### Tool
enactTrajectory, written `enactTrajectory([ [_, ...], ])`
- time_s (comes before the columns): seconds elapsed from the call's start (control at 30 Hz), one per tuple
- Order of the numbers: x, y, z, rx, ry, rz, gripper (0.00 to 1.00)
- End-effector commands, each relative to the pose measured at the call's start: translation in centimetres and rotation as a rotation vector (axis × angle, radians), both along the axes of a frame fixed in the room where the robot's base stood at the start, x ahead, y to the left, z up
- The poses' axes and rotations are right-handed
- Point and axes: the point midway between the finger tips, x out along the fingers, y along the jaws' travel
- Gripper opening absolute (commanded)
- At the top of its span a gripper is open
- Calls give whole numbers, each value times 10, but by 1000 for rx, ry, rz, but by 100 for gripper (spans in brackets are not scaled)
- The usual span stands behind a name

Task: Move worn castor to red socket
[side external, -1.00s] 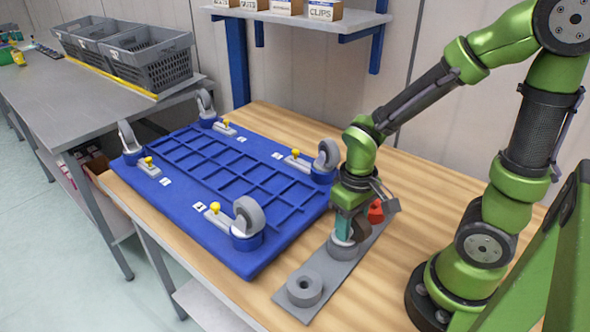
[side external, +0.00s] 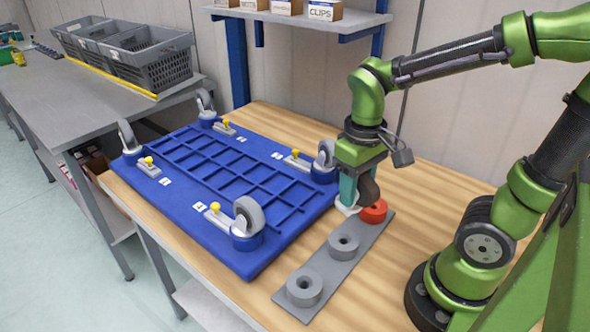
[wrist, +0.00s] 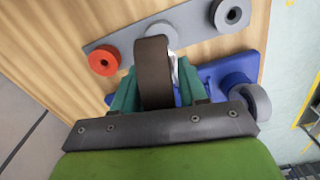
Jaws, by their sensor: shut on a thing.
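My gripper (side external: 357,190) is shut on the worn castor, which has a dark brown wheel (side external: 370,190). In the wrist view the brown wheel (wrist: 153,72) sits between my teal fingers (wrist: 150,92). The castor hangs upright beside the red socket (side external: 374,211), a little to its left in the side view, and overlaps part of its rim. In the wrist view the red socket (wrist: 103,60) is left of the wheel and apart from it. The castor's lower end is partly hidden, so I cannot tell its exact height.
A grey strip (side external: 318,277) carries the red socket and two empty grey sockets (side external: 343,245) (side external: 304,288). A blue platform (side external: 272,242) with several grey-wheeled castors lies left of it. Bare wooden tabletop (side external: 440,200) is right of the strip.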

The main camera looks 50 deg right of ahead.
Motion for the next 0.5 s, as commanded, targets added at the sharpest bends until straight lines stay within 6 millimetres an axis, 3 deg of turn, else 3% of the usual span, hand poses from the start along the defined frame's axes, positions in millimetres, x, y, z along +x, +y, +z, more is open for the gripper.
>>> enactTrajectory([
  [0.27,1,-7,-1,0,2,-29,0],
  [0.37,2,-25,-3,2,13,-107,0],
  [0.5,4,-64,-7,6,21,-269,0],
])
